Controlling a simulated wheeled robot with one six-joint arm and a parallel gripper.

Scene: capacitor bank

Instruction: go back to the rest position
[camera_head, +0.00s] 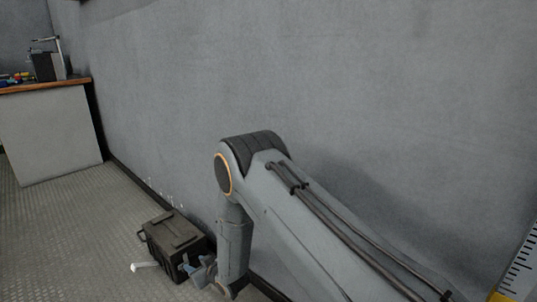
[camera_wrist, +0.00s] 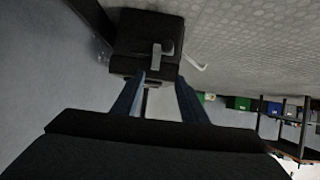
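My gripper (camera_wrist: 160,86) shows in the wrist view with its two bluish fingers apart and nothing visible gripped between them. In the head view my gripper (camera_head: 197,270) is low, close to the front right of a dark box (camera_head: 170,234) on the floor. My arm bends down from the right to reach there. The dark box, with a lid and a handle, also shows just beyond the fingertips in the wrist view (camera_wrist: 135,30). I cannot tell whether the fingers touch it.
A grey wall (camera_head: 330,80) runs close behind the box and my arm. A small white object (camera_head: 145,266) lies on the floor left of the box. A workbench (camera_head: 50,130) stands far left. A shelf with coloured bins (camera_wrist: 270,108) shows in the wrist view.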

